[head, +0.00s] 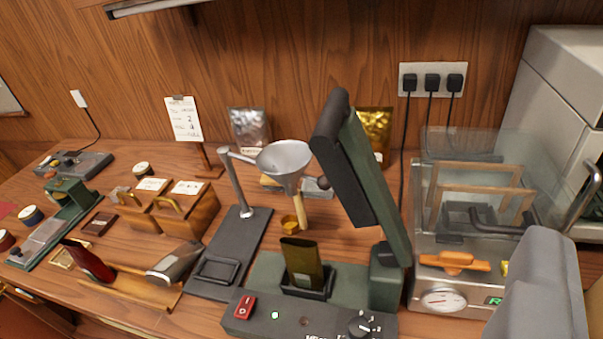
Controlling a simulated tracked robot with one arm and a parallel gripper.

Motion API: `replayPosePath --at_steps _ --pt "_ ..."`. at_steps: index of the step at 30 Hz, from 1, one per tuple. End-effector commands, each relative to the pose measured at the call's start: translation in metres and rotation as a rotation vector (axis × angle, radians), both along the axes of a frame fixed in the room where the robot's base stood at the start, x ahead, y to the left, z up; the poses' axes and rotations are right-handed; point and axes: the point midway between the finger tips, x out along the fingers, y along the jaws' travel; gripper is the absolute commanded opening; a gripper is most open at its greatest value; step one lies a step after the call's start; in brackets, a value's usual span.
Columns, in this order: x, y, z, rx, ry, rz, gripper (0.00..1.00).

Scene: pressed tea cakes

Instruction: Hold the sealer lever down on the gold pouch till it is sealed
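The sealer (255,318) stands at the front centre, with a red switch, a lit green lamp, a dark lamp and a dial. Its lever (372,185), a green arm with a black pad, is raised and tilted back to the left. A dull gold pouch (303,262) stands upright in a black holder on the sealer, below and left of the lever and apart from it. A shinier gold pouch (376,125) stands at the wall, partly behind the lever. A grey part of mine (540,290) fills the bottom right, apart from the lever; I cannot make out gripper fingers.
A funnel (285,158) on a stand is left of the lever. A clear-lidded machine (450,270) with an orange handle and gauge is close on the right. Wooden boxes (185,210), a silver pouch (248,127) and a card (184,120) stand left.

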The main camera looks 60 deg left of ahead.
Motion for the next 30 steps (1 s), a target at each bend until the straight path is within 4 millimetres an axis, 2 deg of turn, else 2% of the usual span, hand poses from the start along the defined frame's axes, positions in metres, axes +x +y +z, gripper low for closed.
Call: replayPosePath --at_steps 1,3,6,9,13,17,30 --pt "-0.001 0.02 -0.018 0.038 0.0 0.061 0.4" --pt "-0.005 0.045 -0.034 0.094 -0.02 0.139 0.4" --pt "-0.016 0.078 -0.045 0.172 -0.048 0.234 0.4" --pt "-0.026 0.098 -0.047 0.229 -0.071 0.295 0.4" --pt "-0.031 0.111 -0.05 0.262 -0.079 0.329 0.4" --pt "-0.025 0.116 -0.049 0.265 -0.083 0.333 0.4" --pt "0.028 0.151 -0.049 0.262 -0.081 0.331 0.4"
